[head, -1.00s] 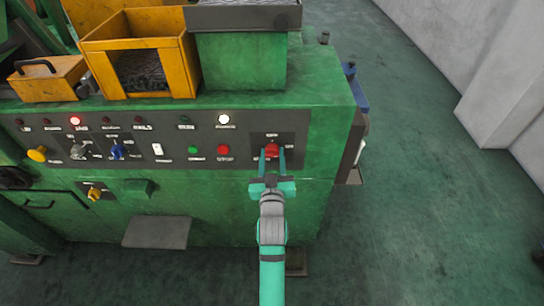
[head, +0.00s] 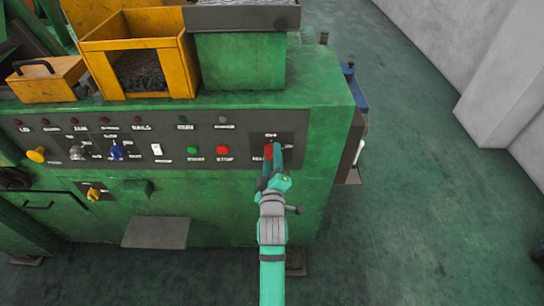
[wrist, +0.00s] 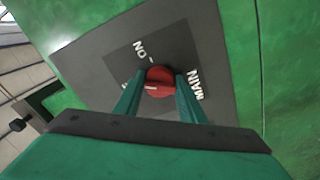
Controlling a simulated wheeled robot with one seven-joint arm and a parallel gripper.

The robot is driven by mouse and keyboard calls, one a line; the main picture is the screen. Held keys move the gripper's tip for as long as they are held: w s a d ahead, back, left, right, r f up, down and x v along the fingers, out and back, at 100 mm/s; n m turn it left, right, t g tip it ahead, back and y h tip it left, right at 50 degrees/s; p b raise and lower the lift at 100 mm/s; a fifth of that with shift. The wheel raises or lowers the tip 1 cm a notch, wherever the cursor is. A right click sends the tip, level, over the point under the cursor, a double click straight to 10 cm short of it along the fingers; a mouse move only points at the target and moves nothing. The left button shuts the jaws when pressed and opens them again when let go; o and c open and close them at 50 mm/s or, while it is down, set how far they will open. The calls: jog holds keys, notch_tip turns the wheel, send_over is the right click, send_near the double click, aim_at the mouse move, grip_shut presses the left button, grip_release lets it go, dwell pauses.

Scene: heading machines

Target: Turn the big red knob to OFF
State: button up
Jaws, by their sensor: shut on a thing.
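The big red knob (head: 268,151) is on a dark plate at the right end of the machine's control panel. In the wrist view the round red knob (wrist: 159,76) has a pale mark pointing left. White lettering including "MAIN" surrounds it; some of the lettering is hidden behind a finger. My gripper (head: 273,154) reaches the knob from the front, with its wrist rolled. In the wrist view my gripper (wrist: 158,84) has one finger on each side of the knob and is shut on it.
A green button (head: 193,150) and a red stop button (head: 223,149) sit left of the knob. Yellow bins (head: 140,55) stand on the machine top. The green machine's right edge is close to the knob. Open floor (head: 420,220) lies to the right.

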jog(key=n, duration=0.6)
dwell(0.6)
jog(key=shift+a, duration=0.1)
jog(key=o, duration=1)
jog(key=shift+o, duration=0.2)
jog(key=s, duration=1.1)
